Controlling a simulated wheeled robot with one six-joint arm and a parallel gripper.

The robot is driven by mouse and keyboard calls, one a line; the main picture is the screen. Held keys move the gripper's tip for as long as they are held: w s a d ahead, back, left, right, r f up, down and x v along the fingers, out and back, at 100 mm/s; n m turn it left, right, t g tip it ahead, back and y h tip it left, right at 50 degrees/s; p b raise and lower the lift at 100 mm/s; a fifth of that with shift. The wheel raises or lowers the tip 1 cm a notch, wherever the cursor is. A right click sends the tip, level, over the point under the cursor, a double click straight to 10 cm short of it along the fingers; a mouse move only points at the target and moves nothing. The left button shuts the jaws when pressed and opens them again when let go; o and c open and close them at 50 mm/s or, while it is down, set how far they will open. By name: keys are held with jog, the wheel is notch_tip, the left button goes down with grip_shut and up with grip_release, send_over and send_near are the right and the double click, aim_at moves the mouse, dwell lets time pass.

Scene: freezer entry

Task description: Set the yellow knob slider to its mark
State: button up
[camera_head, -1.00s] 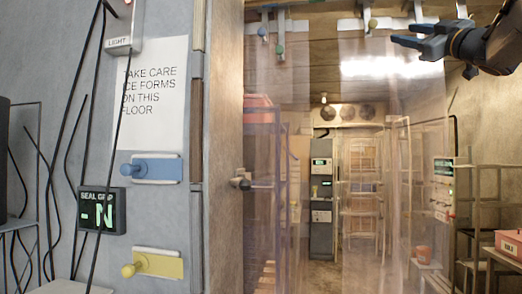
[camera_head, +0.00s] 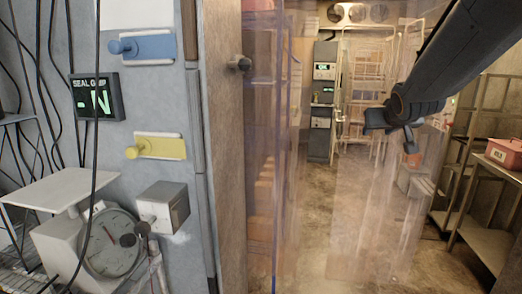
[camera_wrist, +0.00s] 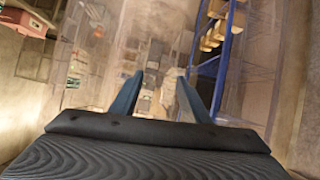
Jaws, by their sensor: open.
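The yellow knob slider (camera_head: 158,147) is on the grey wall panel at the left in the head view. Its round yellow knob (camera_head: 131,152) sits at the left end of a yellow plate with a pale backing. I cannot make out its mark. My gripper (camera_head: 392,128) hangs at the right in the head view, in front of the clear strip curtain and well apart from the slider. In the wrist view my gripper (camera_wrist: 158,95) shows two blue fingers spread apart with nothing between them. The slider is not in the wrist view.
A blue knob slider (camera_head: 143,47) is above the yellow one. A display reading "SEAL GAP -N" (camera_head: 96,97) is to the left. A grey box (camera_head: 163,207) and a dial scale (camera_head: 108,243) stand below. Black cables hang in front of the wall. Clear curtain strips (camera_head: 370,215) fill the doorway.

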jog(key=s+a+f+g, duration=0.2)
jog(key=s+a+f, duration=0.15)
jog(key=f, duration=0.25)
jog(key=s+a+f+g+y+b, duration=0.1)
jog(key=s+a+f+g, duration=0.1)
jog(key=s+f, duration=0.4)
jog(key=s+a+f+g, duration=0.2)
jog(key=s+a+f, duration=0.1)
jog(key=f, duration=0.4)
jog(key=s+a+f+g, duration=0.2)
jog(key=s+f, duration=0.3)
jog(key=s, duration=0.3)
jog(key=s+a+f+n+g+y+b, duration=0.1)
jog(key=s+a+f, duration=0.3)
jog(key=s, duration=0.4)
jog(key=shift+s+f+g, duration=0.25)
jog(key=shift+f+g, duration=0.4)
jog(key=shift+g, duration=0.25)
